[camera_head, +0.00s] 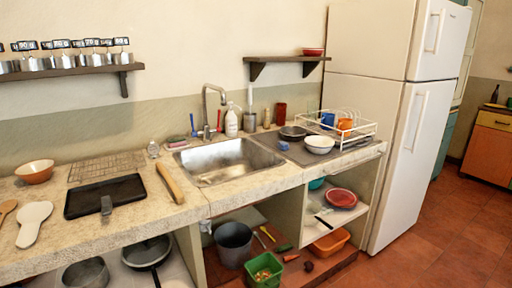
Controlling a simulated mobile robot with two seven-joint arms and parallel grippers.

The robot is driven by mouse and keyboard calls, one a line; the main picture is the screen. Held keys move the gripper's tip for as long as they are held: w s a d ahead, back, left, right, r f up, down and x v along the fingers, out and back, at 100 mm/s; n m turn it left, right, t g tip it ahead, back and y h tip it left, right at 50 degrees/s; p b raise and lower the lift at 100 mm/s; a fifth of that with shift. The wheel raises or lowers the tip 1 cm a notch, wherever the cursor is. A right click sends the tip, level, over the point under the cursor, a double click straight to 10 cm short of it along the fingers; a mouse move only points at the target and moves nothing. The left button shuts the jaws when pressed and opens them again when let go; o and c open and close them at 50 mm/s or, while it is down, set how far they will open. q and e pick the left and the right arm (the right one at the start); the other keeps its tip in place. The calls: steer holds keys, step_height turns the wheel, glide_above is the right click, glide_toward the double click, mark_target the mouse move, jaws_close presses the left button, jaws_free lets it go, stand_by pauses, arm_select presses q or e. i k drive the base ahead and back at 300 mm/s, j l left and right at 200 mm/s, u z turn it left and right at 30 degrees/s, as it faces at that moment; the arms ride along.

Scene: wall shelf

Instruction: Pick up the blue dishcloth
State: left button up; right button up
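I cannot clearly make out a blue dishcloth. A small bluish item (283,145) lies at the right edge of the metal sink (228,162); it is too small to tell whether it is cloth. A thin blue upright item (193,123) stands left of the faucet (207,108), and it looks more like a handle. A blue cup (327,119) is in the white dish rack (362,133). Neither of my grippers is in view.
A rolling pin (170,183), a black tray (104,196) and a brown bowl (35,172) lie on the stone counter (140,226). A white bowl (319,144) stands right of the sink. A white fridge (385,110) bounds the counter. Red floor (440,235) is clear at right.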

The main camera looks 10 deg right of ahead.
mark_target(283, 146)
steer(key=l+u, duration=0.1)
steer(key=u, duration=0.3)
steer(key=i+l+u, duration=0.1)
steer(key=u, duration=0.3)
steer(key=l+u, duration=0.15)
steer(key=u, duration=0.3)
steer(key=l+u, duration=0.15)
steer(key=u, duration=0.25)
steer(key=l+u, duration=0.25)
steer(key=l, duration=0.2)
steer(key=k+l+u, duration=0.25)
steer(key=l, duration=0.15)
steer(key=l+u, duration=0.25)
steer(key=l, duration=0.15)
steer(key=k+l+u, duration=0.45)
steer(key=l, duration=0.25)
steer(key=i, duration=0.05)
